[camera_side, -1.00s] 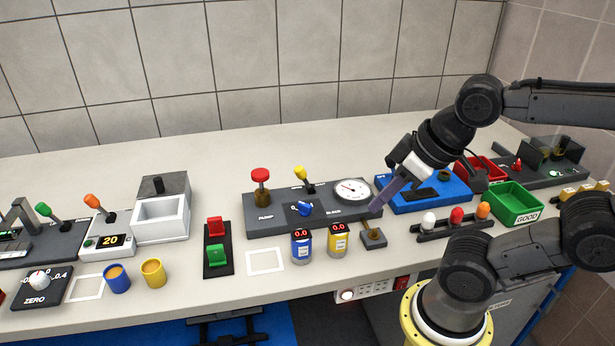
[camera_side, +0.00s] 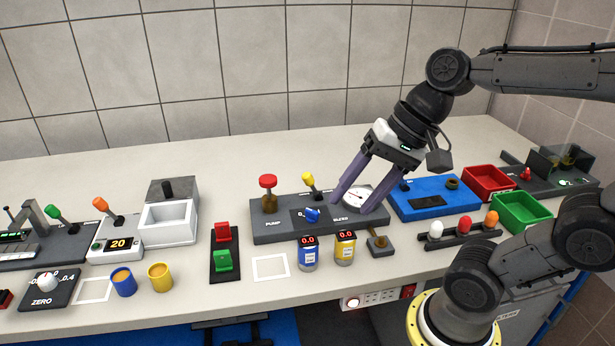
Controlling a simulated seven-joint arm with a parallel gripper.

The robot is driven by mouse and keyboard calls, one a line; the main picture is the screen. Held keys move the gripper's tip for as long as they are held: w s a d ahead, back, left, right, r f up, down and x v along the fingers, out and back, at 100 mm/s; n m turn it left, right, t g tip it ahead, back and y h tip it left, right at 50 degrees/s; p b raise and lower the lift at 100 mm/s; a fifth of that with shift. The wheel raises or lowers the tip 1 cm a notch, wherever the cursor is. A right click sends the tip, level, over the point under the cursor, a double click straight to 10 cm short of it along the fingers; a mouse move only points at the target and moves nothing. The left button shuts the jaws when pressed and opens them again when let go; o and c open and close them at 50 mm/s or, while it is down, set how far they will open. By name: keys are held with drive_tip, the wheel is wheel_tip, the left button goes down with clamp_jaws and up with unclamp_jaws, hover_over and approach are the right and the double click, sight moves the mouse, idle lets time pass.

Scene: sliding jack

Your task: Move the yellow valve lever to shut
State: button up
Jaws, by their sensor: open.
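The yellow valve lever (camera_side: 309,182) stands on the dark grey pump panel (camera_side: 284,233), its knob leaning up and to the left. A blue knob (camera_side: 312,215) sits in front of it, and a red pump knob (camera_side: 268,182) stands to its left. My gripper (camera_side: 349,206) is open and empty, its two purple-grey fingers pointing down over the right part of the panel. It is to the right of the lever and apart from it in the picture. The fingers partly cover the round gauge (camera_side: 356,196). The lever's base label is too small to read.
Two cans, blue (camera_side: 308,254) and yellow (camera_side: 345,248), stand before the panel beside a small brass-topped block (camera_side: 380,246). A blue fixture (camera_side: 432,198) and red and green bins (camera_side: 522,212) are to the right. Red and green rockers (camera_side: 223,249) are left. The bench behind the panel is clear.

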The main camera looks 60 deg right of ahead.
drive_tip(key=w+d+r+m+y, duration=0.1)
drive_tip(key=w+d+m, duration=0.1)
drive_tip(key=w+m, duration=0.4)
drive_tip(key=m+t+y, duration=0.1)
drive_tip(key=m+t, duration=0.1)
drive_tip(key=m, duration=0.8)
approach(307, 173)
drive_tip(key=s+a+r, duration=0.1)
drive_tip(key=a+r, duration=0.4)
drive_tip(key=a, duration=0.1)
drive_tip(key=s+d+f+m, duration=0.2)
drive_tip(key=d+f, duration=0.2)
drive_tip(key=d, duration=0.3)
drive_tip(key=shift+t, duration=0.3)
drive_tip(key=x, duration=1.3)
drive_tip(key=shift+w, duration=0.35)
clamp_jaws()
